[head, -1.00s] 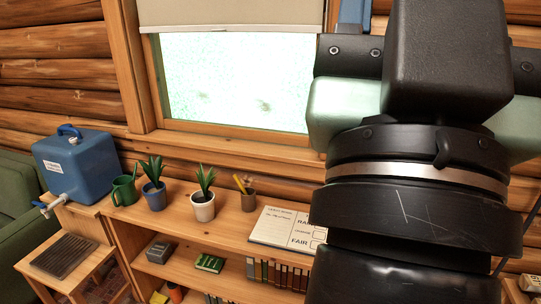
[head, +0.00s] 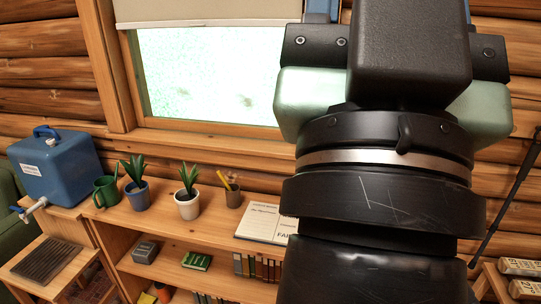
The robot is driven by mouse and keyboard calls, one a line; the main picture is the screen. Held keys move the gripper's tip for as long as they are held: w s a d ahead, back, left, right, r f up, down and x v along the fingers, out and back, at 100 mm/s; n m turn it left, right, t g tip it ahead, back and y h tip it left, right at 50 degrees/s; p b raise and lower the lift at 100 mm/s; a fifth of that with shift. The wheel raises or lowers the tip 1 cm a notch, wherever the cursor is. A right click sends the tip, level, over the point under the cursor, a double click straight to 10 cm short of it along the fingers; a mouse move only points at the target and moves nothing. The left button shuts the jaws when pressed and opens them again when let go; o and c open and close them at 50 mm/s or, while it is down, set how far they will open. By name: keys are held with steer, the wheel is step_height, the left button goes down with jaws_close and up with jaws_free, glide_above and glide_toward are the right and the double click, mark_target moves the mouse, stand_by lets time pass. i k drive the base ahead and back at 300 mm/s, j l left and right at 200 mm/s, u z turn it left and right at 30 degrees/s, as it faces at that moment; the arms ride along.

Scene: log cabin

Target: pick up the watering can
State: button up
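The small green watering can (head: 105,191) stands upright on the left end of the wooden shelf top, between the blue water container and a plant in a blue pot. Its spout points up and to the right. My gripper (head: 395,50) is large in the foreground at the right, well apart from the can in the picture. Its black and pale green body shows, with bits of blue at the top edge. Its fingertips are not visible, so I cannot tell whether it is open or shut. Nothing is seen held in it.
A blue water container (head: 56,168) with a tap stands left of the can. A blue-potted plant (head: 137,195), a white-potted plant (head: 187,206), a pencil cup (head: 233,197) and a calendar-like sheet (head: 262,222) line the shelf. A window (head: 205,80) is behind.

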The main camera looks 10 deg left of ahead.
mark_target(107, 192)
steer(key=i+j+u, duration=0.15)
steer(key=i+j, duration=0.3)
steer(key=j, duration=0.25)
steer(key=i+j+u, duration=0.15)
steer(key=i+j, duration=0.3)
steer(key=j, duration=0.2)
steer(key=i+j+u, duration=0.1)
steer(key=i+j, duration=0.35)
steer(key=i+j+u, duration=0.15)
steer(key=i+j, duration=0.3)
steer(key=i, duration=0.2)
steer(key=i+j+u, duration=0.1)
steer(key=i+j, duration=0.25)
steer(key=i, duration=0.25)
